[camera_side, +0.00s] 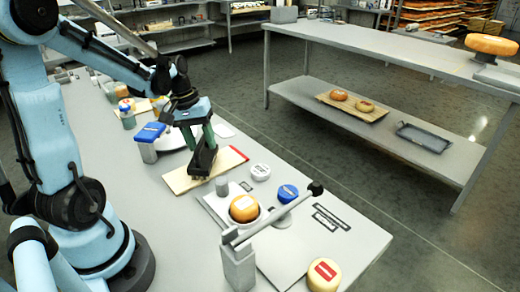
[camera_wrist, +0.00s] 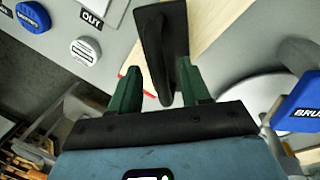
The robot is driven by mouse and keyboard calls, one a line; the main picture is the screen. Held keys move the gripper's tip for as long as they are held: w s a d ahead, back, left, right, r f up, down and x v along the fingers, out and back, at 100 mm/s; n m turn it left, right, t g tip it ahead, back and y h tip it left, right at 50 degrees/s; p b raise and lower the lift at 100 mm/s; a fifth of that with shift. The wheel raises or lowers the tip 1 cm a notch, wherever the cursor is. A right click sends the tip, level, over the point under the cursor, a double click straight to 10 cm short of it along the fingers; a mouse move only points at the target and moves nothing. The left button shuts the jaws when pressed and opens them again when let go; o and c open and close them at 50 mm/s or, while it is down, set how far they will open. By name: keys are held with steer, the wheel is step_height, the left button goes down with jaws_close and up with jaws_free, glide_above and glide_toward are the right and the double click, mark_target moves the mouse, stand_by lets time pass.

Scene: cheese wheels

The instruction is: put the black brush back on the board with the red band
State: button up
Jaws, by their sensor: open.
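The black brush (camera_side: 202,163) appears to rest on the pale wooden board (camera_side: 177,181), near its middle. The board has a red band (camera_side: 239,153) at its right end. In the wrist view the brush (camera_wrist: 152,40) has its handle running down between my two green fingers, and the board (camera_wrist: 205,22) shows beside it. My gripper (camera_side: 199,142) is open above the board, with a finger on each side of the brush handle. In the wrist view, gaps show between the fingers (camera_wrist: 161,86) and the handle. The brush's underside is hidden.
A blue-topped block (camera_side: 150,132) stands left of the board. White (camera_side: 260,172) and blue (camera_side: 288,193) round pieces lie to its right. A small cheese wheel (camera_side: 244,208) and a grey post (camera_side: 238,262) with a bar stand nearer the front, beside another cheese (camera_side: 323,275).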

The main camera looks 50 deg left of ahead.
step_height(320, 180, up, 11)
steer(key=s+a, duration=0.2)
steer(key=d+f+m+t, duration=0.2)
steer(key=d+m, duration=0.2)
steer(key=d, duration=0.5)
steer(key=d+f+m+t+y, duration=0.1)
steer(key=d+f+m+t, duration=0.1)
steer(key=d+m, duration=0.3)
steer(key=w+d+t, duration=0.1)
steer(key=d, duration=0.3)
steer(key=shift+d+t+y, duration=0.2)
steer(key=shift+t+y, duration=0.1)
